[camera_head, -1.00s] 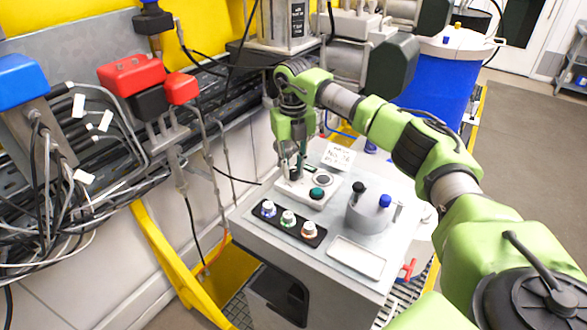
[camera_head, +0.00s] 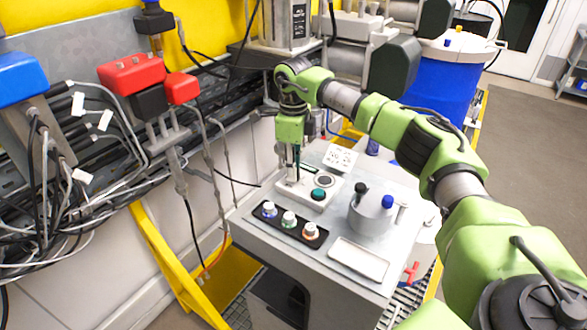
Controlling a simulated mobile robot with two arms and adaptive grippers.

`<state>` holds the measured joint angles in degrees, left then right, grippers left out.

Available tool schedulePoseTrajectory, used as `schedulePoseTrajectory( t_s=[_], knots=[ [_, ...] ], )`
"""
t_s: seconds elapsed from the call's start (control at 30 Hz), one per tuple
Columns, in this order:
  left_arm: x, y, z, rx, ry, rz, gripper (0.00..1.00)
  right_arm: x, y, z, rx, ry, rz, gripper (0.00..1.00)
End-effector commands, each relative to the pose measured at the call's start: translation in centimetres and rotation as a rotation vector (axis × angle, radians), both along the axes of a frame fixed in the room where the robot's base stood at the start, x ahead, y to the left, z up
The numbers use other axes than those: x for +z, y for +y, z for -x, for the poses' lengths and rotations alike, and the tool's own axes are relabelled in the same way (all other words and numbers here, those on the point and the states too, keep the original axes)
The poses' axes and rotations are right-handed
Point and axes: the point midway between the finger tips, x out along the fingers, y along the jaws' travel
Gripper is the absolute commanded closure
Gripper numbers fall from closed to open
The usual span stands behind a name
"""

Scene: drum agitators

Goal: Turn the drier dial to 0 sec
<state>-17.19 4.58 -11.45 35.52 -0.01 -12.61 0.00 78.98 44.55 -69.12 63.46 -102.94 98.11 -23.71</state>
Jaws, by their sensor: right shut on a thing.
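My right gripper (camera_head: 293,174) points down onto the left part of a small white control box (camera_head: 306,201) on the grey cabinet top. Its fingers are shut on the drier dial, which they and the gripper body mostly hide, so I cannot read its setting. A round dark-faced fitting (camera_head: 325,181) and a green button (camera_head: 318,194) sit on the same box, just right of the fingers. My left gripper is not in view.
A black strip with several coloured knobs (camera_head: 289,224) lies in front of the box. A grey cylinder (camera_head: 371,214) with black and blue caps and a white tray (camera_head: 358,260) stand to the right. Cables and red connectors (camera_head: 133,74) crowd the left wall.

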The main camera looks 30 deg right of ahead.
Motion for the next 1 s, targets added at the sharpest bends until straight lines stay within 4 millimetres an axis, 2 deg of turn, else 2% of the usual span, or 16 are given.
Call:
schedulePoseTrajectory(
  t_s=[0.6,1.0],
  knots=[
    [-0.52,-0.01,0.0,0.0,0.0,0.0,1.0,0.22,0.04,0.02,0.583,-0.006,0.0,1.0],
    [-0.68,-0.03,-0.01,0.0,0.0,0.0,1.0,0.26,0.03,0.09,0.883,-0.007,0.002,1.0]
  ],
)
